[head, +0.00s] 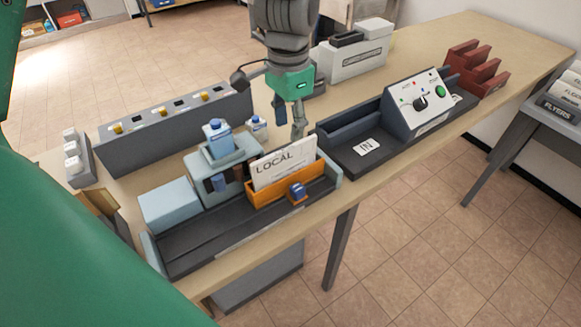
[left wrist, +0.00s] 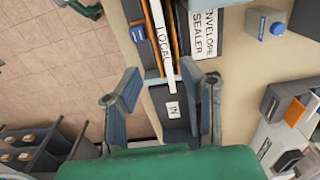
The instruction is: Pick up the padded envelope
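I cannot pick out a padded envelope for certain in either view. A flat tan piece (head: 100,210) at the table's left end is partly hidden, and I cannot tell what it is. My left gripper (head: 289,117) hangs over the middle of the table, behind the orange holder and left of the black IN tray (head: 367,147). My right gripper is in neither view.
An orange holder (head: 262,193) with a white LOCAL card (head: 285,164) stands on a black rail. A control box (head: 415,103), red sorter (head: 476,72) and grey switch panel (head: 178,127) stand around.

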